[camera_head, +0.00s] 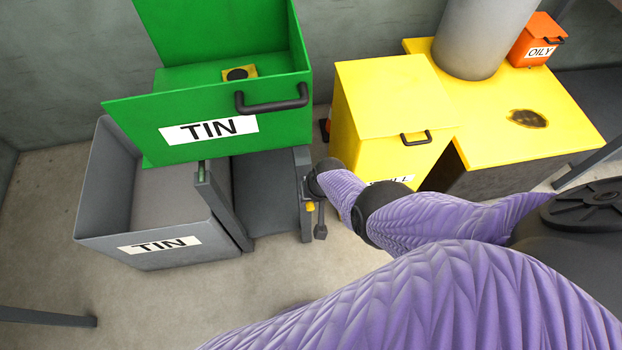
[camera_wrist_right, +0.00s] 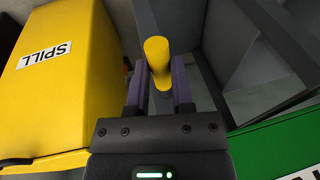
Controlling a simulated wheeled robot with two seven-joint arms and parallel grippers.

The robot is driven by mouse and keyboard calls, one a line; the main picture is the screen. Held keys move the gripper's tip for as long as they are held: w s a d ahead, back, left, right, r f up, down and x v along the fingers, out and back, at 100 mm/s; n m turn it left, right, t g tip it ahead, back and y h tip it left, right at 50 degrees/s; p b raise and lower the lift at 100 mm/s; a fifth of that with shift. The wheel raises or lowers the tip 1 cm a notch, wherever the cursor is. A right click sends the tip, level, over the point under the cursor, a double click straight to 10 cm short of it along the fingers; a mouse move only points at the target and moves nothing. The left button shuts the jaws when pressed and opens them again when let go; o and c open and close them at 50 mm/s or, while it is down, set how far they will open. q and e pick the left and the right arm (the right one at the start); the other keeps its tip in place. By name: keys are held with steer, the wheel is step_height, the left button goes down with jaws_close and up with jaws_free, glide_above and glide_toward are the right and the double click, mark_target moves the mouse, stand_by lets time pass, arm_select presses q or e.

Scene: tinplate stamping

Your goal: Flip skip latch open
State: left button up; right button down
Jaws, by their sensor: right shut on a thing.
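The green skip (camera_head: 215,95), labelled TIN, sits on a grey frame (camera_head: 268,195) beside a grey bin. The latch shows at the frame's right side as a small yellow grip (camera_head: 310,207) with a dark lever (camera_head: 320,226) hanging beside it. In the right wrist view a yellow cylindrical handle (camera_wrist_right: 158,50) stands between the fingers of my right gripper (camera_wrist_right: 160,78), which is shut on it. In the head view my right gripper (camera_head: 317,185) is at the latch, its fingers mostly hidden by my arm. My left gripper is in neither view.
A grey TIN bin (camera_head: 105,190) stands left of the frame. A yellow SPILL bin (camera_head: 390,95) stands close to the right, beside a yellow-topped cabinet (camera_head: 570,120) with a grey column and an orange OILY can (camera_head: 535,40). Bare floor (camera_head: 200,300) lies in front.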

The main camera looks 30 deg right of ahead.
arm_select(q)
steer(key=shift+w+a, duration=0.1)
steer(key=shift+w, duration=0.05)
arm_select(e)
steer(key=shift+r, duration=0.1)
steer(key=shift+c, duration=2.4)
jaws_free()
steer(key=shift+w, duration=0.1)
arm_select(q)
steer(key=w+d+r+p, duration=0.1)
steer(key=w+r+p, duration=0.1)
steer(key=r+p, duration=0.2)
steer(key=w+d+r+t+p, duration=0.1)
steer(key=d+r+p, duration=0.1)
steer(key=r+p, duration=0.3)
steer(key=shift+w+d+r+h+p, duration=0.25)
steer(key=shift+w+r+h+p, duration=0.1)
steer(key=shift+p, duration=0.1)
arm_select(e)
steer(key=v, duration=0.9)
steer(key=shift+r, duration=0.4)
steer(key=shift+d, duration=0.1)
